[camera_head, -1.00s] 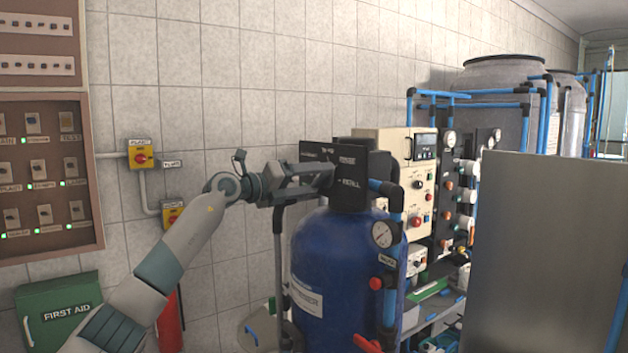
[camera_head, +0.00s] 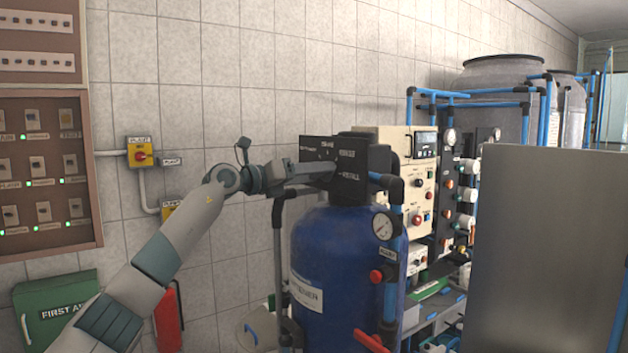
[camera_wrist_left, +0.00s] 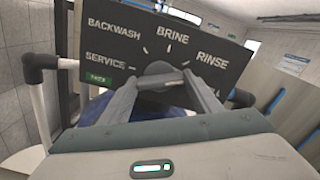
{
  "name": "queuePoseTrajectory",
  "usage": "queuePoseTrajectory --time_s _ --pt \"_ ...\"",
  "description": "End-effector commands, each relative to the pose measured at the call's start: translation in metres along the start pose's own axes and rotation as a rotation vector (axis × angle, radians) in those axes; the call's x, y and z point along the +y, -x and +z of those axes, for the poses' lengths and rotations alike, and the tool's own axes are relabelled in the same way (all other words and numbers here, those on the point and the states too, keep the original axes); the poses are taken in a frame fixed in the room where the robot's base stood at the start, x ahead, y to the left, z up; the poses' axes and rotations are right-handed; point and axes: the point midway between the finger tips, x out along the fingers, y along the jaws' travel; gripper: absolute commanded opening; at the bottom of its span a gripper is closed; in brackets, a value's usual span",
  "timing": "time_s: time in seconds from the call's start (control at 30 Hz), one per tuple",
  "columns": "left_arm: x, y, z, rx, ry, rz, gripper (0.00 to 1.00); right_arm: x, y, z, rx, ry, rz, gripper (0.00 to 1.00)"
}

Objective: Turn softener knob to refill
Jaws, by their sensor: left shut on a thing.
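The softener's black control head (camera_head: 366,160) sits on top of the blue tank (camera_head: 335,255). Its dial panel (camera_wrist_left: 112,52) shows in the left wrist view with the labels SERVICE, BACKWASH, BRINE and RINSE. The REFILL label is mostly hidden there behind a finger, but it reads on the panel's right part in the head view. The grey knob (camera_wrist_left: 160,68) is at the dial's middle. My left gripper (camera_head: 328,173) is shut on the knob, with a finger on each side (camera_wrist_left: 163,82). I cannot tell where the knob points. My right gripper is not in view.
Dark pipes (camera_head: 278,235) run up the tank's left side, and blue pipes with a gauge (camera_head: 383,226) stand at its right. A large grey panel (camera_head: 545,250) blocks the right. The tiled wall (camera_head: 260,90) is close behind. A first aid box (camera_head: 62,310) hangs lower left.

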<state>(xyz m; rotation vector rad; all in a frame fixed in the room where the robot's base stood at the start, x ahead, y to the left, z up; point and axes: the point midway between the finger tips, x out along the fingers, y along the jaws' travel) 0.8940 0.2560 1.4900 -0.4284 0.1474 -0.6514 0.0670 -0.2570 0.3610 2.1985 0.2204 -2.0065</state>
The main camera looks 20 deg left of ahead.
Motion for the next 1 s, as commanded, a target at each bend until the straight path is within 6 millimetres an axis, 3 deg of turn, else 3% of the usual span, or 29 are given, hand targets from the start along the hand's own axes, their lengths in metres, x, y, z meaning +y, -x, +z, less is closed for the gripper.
queuePoseTrajectory --time_s 0.5,1.0 --pt "0.001 0.000 -0.001 0.000 -0.384 0.000 0.35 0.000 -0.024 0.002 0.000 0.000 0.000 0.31" --pt "0.001 0.000 -0.001 0.002 -0.462 0.001 0.35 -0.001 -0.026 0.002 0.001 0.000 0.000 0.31"
